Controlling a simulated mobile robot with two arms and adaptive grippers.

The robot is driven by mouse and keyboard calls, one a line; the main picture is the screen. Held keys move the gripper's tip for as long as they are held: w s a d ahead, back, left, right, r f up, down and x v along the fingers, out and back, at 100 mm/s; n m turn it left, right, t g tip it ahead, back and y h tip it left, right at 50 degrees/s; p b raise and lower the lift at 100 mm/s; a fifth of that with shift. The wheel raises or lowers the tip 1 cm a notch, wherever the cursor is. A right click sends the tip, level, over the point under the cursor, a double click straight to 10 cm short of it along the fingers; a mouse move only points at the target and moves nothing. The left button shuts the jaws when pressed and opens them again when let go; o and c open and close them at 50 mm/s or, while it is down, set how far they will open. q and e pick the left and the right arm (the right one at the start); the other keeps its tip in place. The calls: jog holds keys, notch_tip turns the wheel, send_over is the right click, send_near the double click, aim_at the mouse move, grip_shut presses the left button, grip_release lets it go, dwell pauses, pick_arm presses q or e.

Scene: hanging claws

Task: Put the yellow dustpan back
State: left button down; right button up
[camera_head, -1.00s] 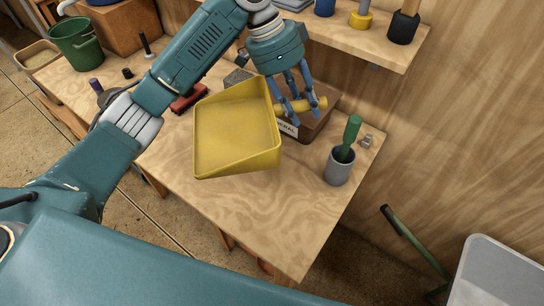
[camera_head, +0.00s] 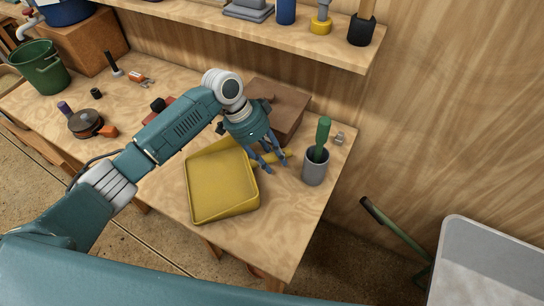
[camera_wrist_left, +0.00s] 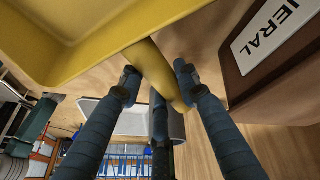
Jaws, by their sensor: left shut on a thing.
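The yellow dustpan (camera_head: 222,183) is at the wooden workbench's right part in the head view, its open pan toward me and its handle pointing right. My left gripper (camera_head: 273,163) is shut on the dustpan's handle. In the left wrist view the fingers of my left gripper (camera_wrist_left: 158,88) close around the yellow handle (camera_wrist_left: 152,68), and the pan (camera_wrist_left: 70,40) fills the upper left. I cannot tell whether the pan touches the bench top. My right gripper is not in view.
A brown box (camera_head: 279,108) with a label stands behind the gripper. A grey cup (camera_head: 315,167) with a green-handled tool (camera_head: 322,138) stands close on the right. A shelf (camera_head: 270,38) with several items runs above. Bare bench (camera_head: 285,225) lies in front.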

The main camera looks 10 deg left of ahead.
pick_arm(q)
jog(key=c, duration=1.3)
grip_release()
jog(key=shift+o, duration=0.2)
jog(key=b+v, duration=0.1)
jog(key=v, duration=1.1)
jog(key=shift+b, duration=0.3)
jog(key=shift+w, duration=0.1)
